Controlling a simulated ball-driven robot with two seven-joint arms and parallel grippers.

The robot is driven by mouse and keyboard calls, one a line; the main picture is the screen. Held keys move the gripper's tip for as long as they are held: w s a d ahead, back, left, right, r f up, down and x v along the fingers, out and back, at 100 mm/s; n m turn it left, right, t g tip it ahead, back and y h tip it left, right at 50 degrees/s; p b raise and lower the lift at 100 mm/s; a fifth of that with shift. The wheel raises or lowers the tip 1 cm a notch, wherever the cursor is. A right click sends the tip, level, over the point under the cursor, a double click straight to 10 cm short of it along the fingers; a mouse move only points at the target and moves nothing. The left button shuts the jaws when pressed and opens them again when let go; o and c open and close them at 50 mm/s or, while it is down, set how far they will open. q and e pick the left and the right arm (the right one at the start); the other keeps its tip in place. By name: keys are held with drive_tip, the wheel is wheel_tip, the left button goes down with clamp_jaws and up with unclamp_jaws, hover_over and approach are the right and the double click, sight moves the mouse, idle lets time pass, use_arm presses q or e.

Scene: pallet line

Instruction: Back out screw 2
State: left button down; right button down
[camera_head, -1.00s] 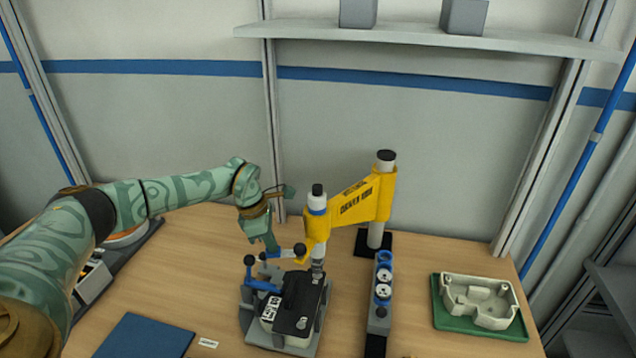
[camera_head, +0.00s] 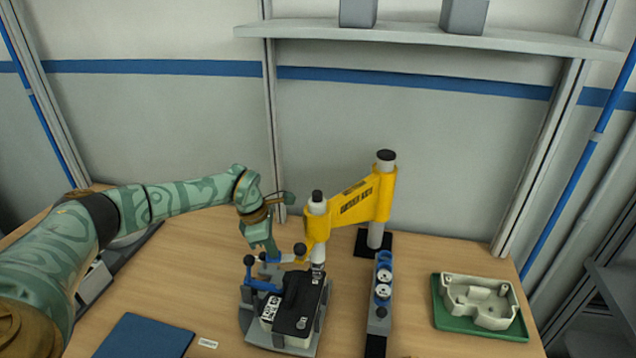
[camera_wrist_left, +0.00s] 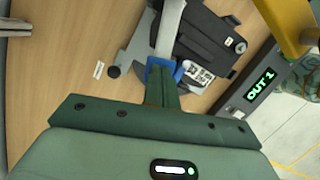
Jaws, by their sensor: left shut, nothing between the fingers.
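The device in its fixture has a black lid (camera_head: 294,297) on a pale body. A round silver spot shows on the lid near its front in the head view (camera_head: 301,323) and at its edge in the wrist view (camera_wrist_left: 240,46); I cannot tell whether it is screw 2. The yellow driver arm (camera_head: 345,205) holds a vertical spindle (camera_head: 317,265) over the back of the lid. My left gripper (camera_head: 268,254) is shut and empty, behind the fixture and left of the spindle. Its fingers also show in the left wrist view (camera_wrist_left: 162,92). My right gripper is out of view.
A pale housing (camera_head: 480,301) lies on a green mat. A blue mat (camera_head: 146,338) lies front left.

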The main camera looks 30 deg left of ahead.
use_arm(q)
drive_tip(key=shift+s+f, duration=0.1)
drive_tip(key=shift+f, duration=0.25)
drive_tip(key=shift+s+p, duration=0.1)
drive_tip(key=shift+p, duration=0.3)
drive_tip(key=shift+r+p, duration=0.65)
drive_tip(key=shift+p, duration=0.55)
idle(0.6)
drive_tip(key=shift+r, duration=0.1)
idle(0.6)
drive_tip(key=shift+w+a+r+p, duration=0.1)
drive_tip(key=shift+w+r+p, duration=0.1)
drive_tip(key=shift+r+p, duration=0.95)
drive_tip(key=w+d+p+v, duration=0.1)
drive_tip(key=p+v, duration=0.5)
drive_tip(key=shift+r, duration=0.4)
drive_tip(key=shift+s+d, duration=0.1)
